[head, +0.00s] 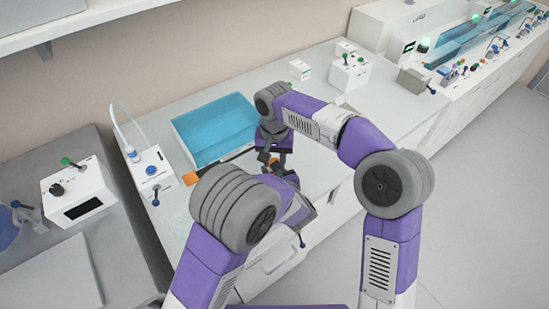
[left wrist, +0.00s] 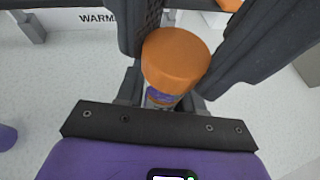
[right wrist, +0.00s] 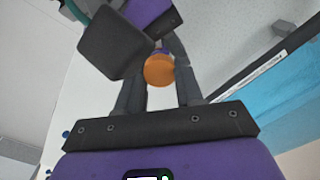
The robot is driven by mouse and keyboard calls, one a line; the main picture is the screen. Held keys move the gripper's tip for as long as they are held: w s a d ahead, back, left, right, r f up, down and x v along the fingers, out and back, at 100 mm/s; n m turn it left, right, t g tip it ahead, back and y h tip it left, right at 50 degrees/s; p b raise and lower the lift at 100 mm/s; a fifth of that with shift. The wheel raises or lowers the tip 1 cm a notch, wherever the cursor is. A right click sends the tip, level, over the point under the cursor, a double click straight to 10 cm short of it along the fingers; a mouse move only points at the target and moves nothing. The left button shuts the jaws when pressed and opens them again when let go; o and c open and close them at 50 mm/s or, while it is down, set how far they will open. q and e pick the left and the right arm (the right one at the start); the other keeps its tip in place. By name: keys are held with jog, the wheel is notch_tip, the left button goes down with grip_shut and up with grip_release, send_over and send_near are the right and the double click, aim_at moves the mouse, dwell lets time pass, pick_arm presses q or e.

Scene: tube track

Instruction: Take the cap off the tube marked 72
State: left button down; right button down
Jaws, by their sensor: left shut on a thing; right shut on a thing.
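An orange cap (left wrist: 175,55) sits at the end of a tube (left wrist: 162,97) with a purple mark; the number cannot be read. The cap lies between the dark fingers of my right gripper (right wrist: 160,72), and it also shows in the right wrist view (right wrist: 158,70). My left gripper (left wrist: 165,95) is shut on the tube below the cap. I cannot tell whether the cap is seated or slightly apart. In the head view both grippers meet over the front of the bench, with a small orange patch (head: 273,161) between them; the arms hide most of the tube.
A blue basin (head: 215,130) stands behind the grippers. An orange block (head: 190,178) lies left of them, near a white device with a blue knob (head: 152,170). White devices (head: 350,70) stand at the back right. The bench right of the basin is mostly clear.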

jog(key=n, duration=0.9)
jog(key=c, duration=0.7)
grip_release()
jog(key=shift+c, duration=0.2)
